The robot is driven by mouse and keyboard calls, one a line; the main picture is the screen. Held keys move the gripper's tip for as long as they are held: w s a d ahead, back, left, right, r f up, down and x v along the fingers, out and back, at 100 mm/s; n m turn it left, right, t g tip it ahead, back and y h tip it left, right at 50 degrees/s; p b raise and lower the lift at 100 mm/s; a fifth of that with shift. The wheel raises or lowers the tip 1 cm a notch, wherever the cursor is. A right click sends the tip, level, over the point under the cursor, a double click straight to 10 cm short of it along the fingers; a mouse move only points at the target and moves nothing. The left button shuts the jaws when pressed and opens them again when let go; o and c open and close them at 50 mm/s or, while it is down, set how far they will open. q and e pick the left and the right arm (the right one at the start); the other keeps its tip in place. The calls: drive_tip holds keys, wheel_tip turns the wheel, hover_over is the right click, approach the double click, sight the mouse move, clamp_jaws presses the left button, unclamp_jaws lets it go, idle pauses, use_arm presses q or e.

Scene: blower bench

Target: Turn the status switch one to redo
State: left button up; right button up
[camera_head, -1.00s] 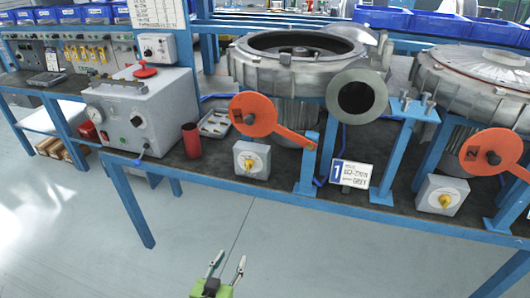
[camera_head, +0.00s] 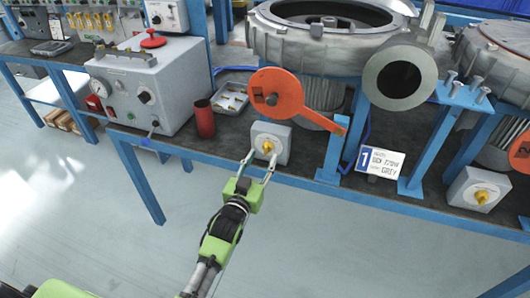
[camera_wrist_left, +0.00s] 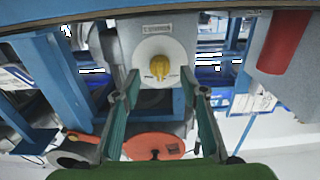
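The status switch one is a small grey box (camera_head: 271,131) with a white dial and a yellow knob (camera_head: 268,147), at the front edge of the bench beside the placard marked 1 (camera_head: 380,161). In the left wrist view the yellow knob (camera_wrist_left: 160,66) shows on its round white dial, its grip roughly upright in the picture. My left gripper (camera_head: 260,157) is open in front of the switch. In the left wrist view its fingertips (camera_wrist_left: 160,78) appear on either side of the knob, with gaps. Contact is not visible. The dial markings are too small to read. My right gripper is out of view.
An orange disc with an arm (camera_head: 285,95) stands just above the switch. A red cup (camera_head: 205,120) and grey tester box (camera_head: 145,85) are to the left. A blue post (camera_head: 334,145) is to the right. A second switch (camera_head: 480,188) sits farther right.

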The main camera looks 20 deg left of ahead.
sight(265, 152)
use_arm(q)
drive_tip(key=shift+w, duration=1.75)
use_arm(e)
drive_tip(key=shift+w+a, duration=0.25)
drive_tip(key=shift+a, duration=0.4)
use_arm(q)
drive_tip(key=c, duration=1.1)
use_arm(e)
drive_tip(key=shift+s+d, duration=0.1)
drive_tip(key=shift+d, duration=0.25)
